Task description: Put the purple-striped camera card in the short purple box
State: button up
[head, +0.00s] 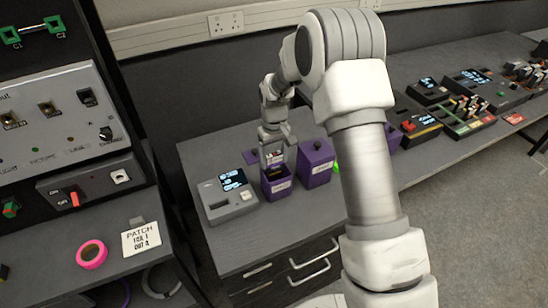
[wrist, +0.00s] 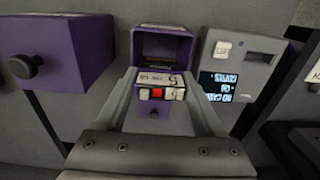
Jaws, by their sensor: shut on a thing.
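The short purple box (wrist: 162,31) stands open-topped, with a dark inside, beyond the card in the wrist view. In the head view, my gripper (head: 273,155) points down over this short box (head: 277,188). The card's lower end is hidden, so I cannot tell whether it is inside the rim. A purple lid with a dark knob (wrist: 153,113) lies beside the box, between my fingers in the wrist view.
A taller purple box with a knobbed lid (head: 316,165) stands close to the right of the short box. A grey device with a lit display (head: 228,197) stands close to the left. The bench front (head: 245,248) is clear. More equipment fills the right bench.

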jog(key=shift+f+b, duration=0.4)
jog(key=shift+f, duration=0.2)
jog(key=o, duration=1.4)
jog(key=shift+c, duration=0.9)
jog(key=shift+r+p, duration=2.2)
jog(key=shift+r, duration=1.85)
